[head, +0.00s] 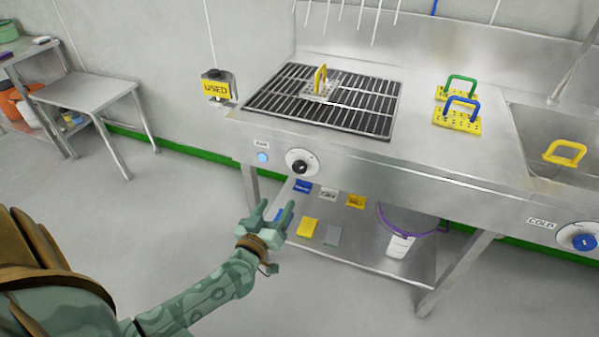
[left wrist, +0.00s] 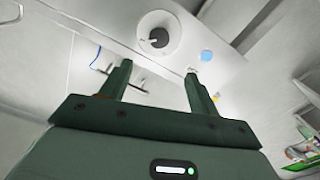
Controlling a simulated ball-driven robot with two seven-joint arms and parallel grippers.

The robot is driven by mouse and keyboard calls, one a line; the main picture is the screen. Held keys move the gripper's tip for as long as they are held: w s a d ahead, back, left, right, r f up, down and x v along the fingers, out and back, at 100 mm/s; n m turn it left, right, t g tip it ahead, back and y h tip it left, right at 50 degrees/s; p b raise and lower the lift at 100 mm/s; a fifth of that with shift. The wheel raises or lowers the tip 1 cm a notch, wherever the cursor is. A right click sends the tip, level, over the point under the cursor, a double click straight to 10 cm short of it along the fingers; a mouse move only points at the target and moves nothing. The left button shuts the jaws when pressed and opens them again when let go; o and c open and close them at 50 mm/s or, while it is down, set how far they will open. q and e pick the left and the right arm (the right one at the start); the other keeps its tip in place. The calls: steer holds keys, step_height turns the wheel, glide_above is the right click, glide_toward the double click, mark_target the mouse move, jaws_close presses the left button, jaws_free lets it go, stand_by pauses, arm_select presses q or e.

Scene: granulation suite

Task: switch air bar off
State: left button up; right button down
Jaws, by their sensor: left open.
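A round dark-centred knob on a white dial (head: 301,161) sits on the front panel of the steel bench, below the slotted grate. It also shows near the top of the left wrist view (left wrist: 157,35). A light blue round button (head: 263,157) is to its left in the head view, under a small label (head: 262,145) too small to read surely. My left gripper (head: 276,209) is open and empty, below and in front of the knob, apart from it. Its two fingers point up toward the panel in the left wrist view (left wrist: 158,72). My right gripper is not in view.
A plate with a yellow handle (head: 320,83) rests on the grate (head: 370,108). Yellow plates with green and blue handles stand right of it. A lower shelf (head: 360,245) holds coloured pieces and a bucket (head: 400,240). A COLD dial (head: 581,240) is far right.

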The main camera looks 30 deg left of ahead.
mark_target(298, 169)
arm_select(q)
steer(key=b+x, duration=0.4)
steer(key=x, duration=1)
steer(key=shift+w+d+f, duration=0.1)
steer(key=shift+w+d, duration=0.05)
steer(key=shift+w+b, duration=0.3)
steer(key=shift+w, duration=0.15)
steer(key=c, duration=1)
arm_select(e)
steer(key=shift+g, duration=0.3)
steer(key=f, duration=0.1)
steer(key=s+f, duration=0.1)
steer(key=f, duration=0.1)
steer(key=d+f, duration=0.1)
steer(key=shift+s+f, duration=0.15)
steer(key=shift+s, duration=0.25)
